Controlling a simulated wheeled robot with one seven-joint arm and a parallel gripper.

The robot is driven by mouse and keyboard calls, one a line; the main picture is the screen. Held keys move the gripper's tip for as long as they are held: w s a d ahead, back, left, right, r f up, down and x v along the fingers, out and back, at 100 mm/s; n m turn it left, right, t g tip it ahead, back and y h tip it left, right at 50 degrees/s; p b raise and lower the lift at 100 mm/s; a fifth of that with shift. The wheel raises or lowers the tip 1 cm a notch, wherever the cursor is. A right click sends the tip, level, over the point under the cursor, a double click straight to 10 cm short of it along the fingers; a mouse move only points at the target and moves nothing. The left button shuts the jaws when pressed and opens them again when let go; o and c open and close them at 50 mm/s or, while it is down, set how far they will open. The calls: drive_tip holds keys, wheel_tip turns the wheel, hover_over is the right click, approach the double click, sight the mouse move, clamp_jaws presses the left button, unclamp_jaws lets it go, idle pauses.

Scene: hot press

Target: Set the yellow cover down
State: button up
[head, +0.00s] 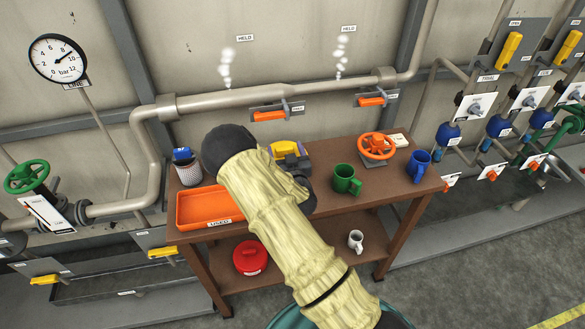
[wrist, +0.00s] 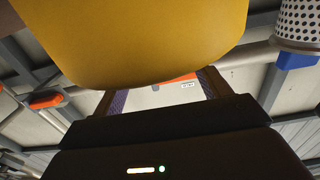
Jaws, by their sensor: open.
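The yellow cover fills the top middle of the wrist view (wrist: 165,40), very close to the camera, with a smooth rounded lower edge. My gripper (wrist: 162,84) is open, with a finger on each side below the cover; the cover hides the fingertips. I cannot tell whether it touches a finger. In the head view a yellow piece (head: 284,150), which looks like the cover, shows at the back of the brown table (head: 330,212), just beyond my forearm. My arm hides part of it and most of the gripper.
An orange tray marked USED (head: 203,208) lies on the table's left, beside a perforated cup (head: 190,175). A green mug (head: 346,180), an orange handwheel (head: 377,146) and a blue mug (head: 417,165) stand to the right. Pipes with orange-handled valves (head: 270,115) run behind.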

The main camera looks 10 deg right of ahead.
drive_tip(key=s+b, duration=0.3)
drive_tip(key=s, duration=0.9)
drive_tip(key=shift+r, duration=0.25)
drive_tip(key=d+m+g, duration=0.1)
drive_tip(key=g+h, duration=0.1)
drive_tip(key=d+m+h, duration=0.1)
drive_tip(key=shift+w+d+f+m+g, duration=0.3)
drive_tip(key=shift+d+g, duration=0.05)
drive_tip(key=shift+g, duration=0.05)
drive_tip(key=shift+s+d+f+m+g+h, duration=0.15)
drive_tip(key=shift+s+m+g+h, duration=0.1)
drive_tip(key=shift+g, duration=0.25)
drive_tip(key=shift+s+d+m+g+h, duration=0.15)
drive_tip(key=shift+s+g, duration=0.05)
drive_tip(key=shift+g, duration=0.3)
drive_tip(key=s+a+r+n+g+y, duration=0.1)
drive_tip(key=s+r+g, duration=0.3)
drive_tip(key=s, duration=0.5)
drive_tip(key=s+a+r+n+g+y, duration=0.1)
drive_tip(key=s+r+g, duration=0.3)
drive_tip(key=s, duration=0.5)
drive_tip(key=shift+a+n+g+y, duration=0.4)
drive_tip(key=shift+n+g, duration=0.3)
drive_tip(key=shift+g, duration=0.5)
